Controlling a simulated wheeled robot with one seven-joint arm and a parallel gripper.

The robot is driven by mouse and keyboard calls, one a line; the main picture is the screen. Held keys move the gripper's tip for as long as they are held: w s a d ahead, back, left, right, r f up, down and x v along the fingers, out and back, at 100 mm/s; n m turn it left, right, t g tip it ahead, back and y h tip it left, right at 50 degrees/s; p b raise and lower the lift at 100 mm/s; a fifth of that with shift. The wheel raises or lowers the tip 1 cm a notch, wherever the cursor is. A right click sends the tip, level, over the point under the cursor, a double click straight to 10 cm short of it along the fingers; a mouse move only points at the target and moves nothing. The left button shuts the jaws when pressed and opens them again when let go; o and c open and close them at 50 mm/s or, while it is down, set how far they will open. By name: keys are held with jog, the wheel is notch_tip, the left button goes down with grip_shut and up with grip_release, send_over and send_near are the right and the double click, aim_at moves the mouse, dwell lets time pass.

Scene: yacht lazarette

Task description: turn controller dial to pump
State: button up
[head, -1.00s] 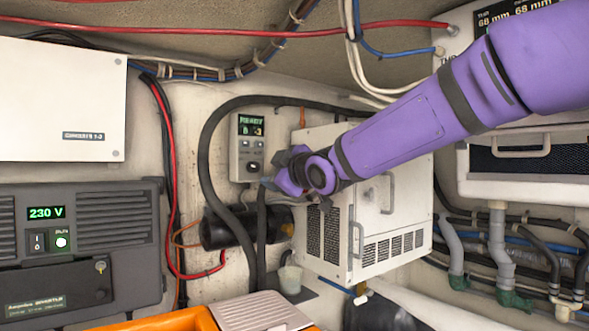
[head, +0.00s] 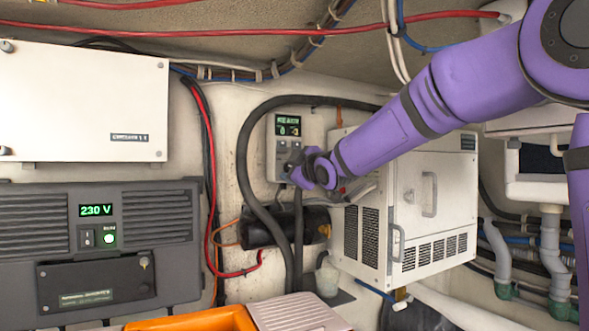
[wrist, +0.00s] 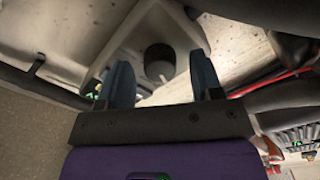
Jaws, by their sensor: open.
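The controller (head: 284,135) is a small pale wall box with a green-lit display, upright on the back wall in the head view. My gripper (head: 290,170) is in front of its lower part and hides the dial there. In the wrist view the dial (wrist: 158,59) is a dark round knob on the controller's pale face (wrist: 150,25). My open gripper (wrist: 163,75) has one blue finger on each side of the dial, with a gap to it on both sides. I cannot tell how deep the fingertips reach or where the dial points.
A black hose (head: 243,165) loops close around the controller. A white cabinet with vents (head: 410,200) stands just right, below my arm. A black cylinder (head: 262,228) is below. A grey 230 V unit (head: 150,240) and white box (head: 80,100) are left.

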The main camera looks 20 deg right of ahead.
jog(key=shift+w, duration=0.1)
jog(key=shift+c, duration=0.4)
jog(key=c, duration=0.9)
jog(key=shift+o, duration=0.2)
jog(key=shift+m, duration=0.3)
jog(key=m, duration=0.3)
jog(key=shift+m, duration=2.6)
jog(key=shift+f, duration=0.1)
